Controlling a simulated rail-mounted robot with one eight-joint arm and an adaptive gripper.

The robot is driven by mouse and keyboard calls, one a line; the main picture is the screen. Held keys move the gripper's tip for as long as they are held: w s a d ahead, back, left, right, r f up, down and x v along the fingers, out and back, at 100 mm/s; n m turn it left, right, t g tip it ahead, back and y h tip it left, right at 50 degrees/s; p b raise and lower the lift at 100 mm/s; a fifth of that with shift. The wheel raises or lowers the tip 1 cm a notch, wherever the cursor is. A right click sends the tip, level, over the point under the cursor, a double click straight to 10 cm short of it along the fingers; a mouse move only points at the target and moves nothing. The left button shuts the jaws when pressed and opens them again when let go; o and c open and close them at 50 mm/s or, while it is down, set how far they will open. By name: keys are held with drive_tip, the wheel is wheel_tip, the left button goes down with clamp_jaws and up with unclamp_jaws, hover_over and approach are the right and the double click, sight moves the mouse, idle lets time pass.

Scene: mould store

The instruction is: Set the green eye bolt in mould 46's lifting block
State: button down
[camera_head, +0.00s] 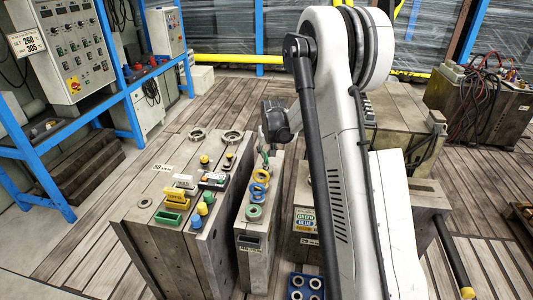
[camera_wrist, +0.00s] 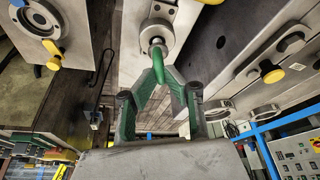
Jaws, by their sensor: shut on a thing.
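My gripper (camera_head: 265,152) hangs over the far end of the narrow grey mould block (camera_head: 251,262) in the head view, partly hidden by my arm. In the wrist view my gripper (camera_wrist: 160,88) has its green-padded fingers closed on the green eye bolt (camera_wrist: 158,66). The bolt's shank points away from me toward a round metal collar (camera_wrist: 157,32) on a pale block. Whether the shank is inside the collar or just in front of it, I cannot tell. The number on the narrow block is too small to read.
Blue (camera_head: 258,188), yellow (camera_head: 261,175) and green (camera_head: 254,212) rings sit on the narrow block's top. A wide mould (camera_head: 140,222) with coloured parts stands close on the left. A blue tray (camera_head: 305,286) lies in front. A control cabinet (camera_head: 68,55) stands far left.

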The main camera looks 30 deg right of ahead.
drive_tip(key=shift+f+b, duration=0.35)
drive_tip(key=shift+f, duration=0.1)
idle(0.3)
drive_tip(key=c, duration=1.7)
unclamp_jaws()
drive_tip(key=v, duration=1.2)
drive_tip(key=shift+r, duration=0.1)
drive_tip(key=shift+a, duration=0.1)
